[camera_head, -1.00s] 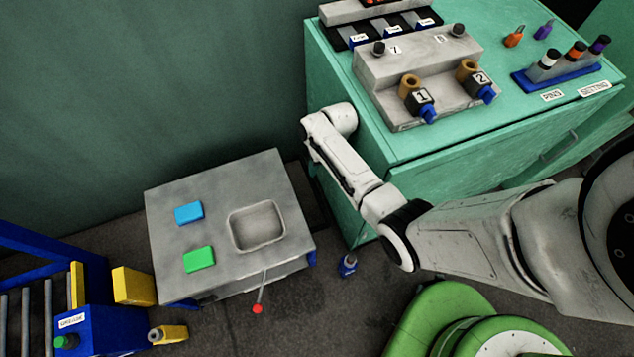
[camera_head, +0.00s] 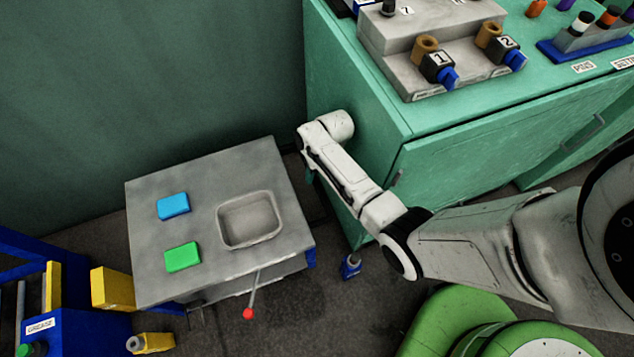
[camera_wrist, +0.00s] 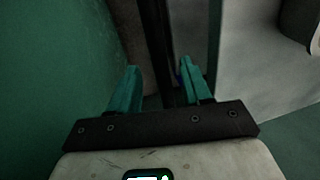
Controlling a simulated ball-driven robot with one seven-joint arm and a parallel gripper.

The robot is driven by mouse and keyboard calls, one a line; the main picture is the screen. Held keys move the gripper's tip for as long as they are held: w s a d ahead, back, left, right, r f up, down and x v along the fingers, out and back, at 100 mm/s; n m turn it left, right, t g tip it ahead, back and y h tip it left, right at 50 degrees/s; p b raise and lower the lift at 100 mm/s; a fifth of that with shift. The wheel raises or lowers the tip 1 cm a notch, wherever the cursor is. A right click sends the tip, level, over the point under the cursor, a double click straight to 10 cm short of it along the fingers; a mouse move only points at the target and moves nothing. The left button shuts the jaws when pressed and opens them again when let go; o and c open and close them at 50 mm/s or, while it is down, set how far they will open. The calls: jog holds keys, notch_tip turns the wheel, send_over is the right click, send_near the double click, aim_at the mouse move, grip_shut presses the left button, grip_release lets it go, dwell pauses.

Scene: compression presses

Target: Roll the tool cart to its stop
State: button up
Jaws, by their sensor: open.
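The tool cart (camera_head: 205,220) has a grey top with a blue block (camera_head: 173,206), a green block (camera_head: 182,257) and a sunken tray (camera_head: 250,220). A thin lever with a red knob (camera_head: 248,313) sticks out of its front side. In the head view my arm bends down between the cart's right side and the green cabinet, and my gripper is mostly hidden behind it. In the wrist view my gripper (camera_wrist: 160,74) is open, with two teal fingers apart. A dark upright bar (camera_wrist: 157,45) shows between and beyond the fingers; I cannot tell what it belongs to or whether they touch it.
The green cabinet (camera_head: 365,130) stands close on the right, with a grey fixture (camera_head: 430,50) on top. A blue frame with a grease label (camera_head: 75,335) and a yellow block (camera_head: 113,289) stand at the cart's left. A small blue bottle (camera_head: 350,267) is on the floor by the cabinet.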

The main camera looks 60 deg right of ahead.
jog(key=shift+w+a+f+b, duration=0.15)
jog(key=shift+f+b, duration=0.65)
jog(key=shift+f, duration=0.35)
grip_shut()
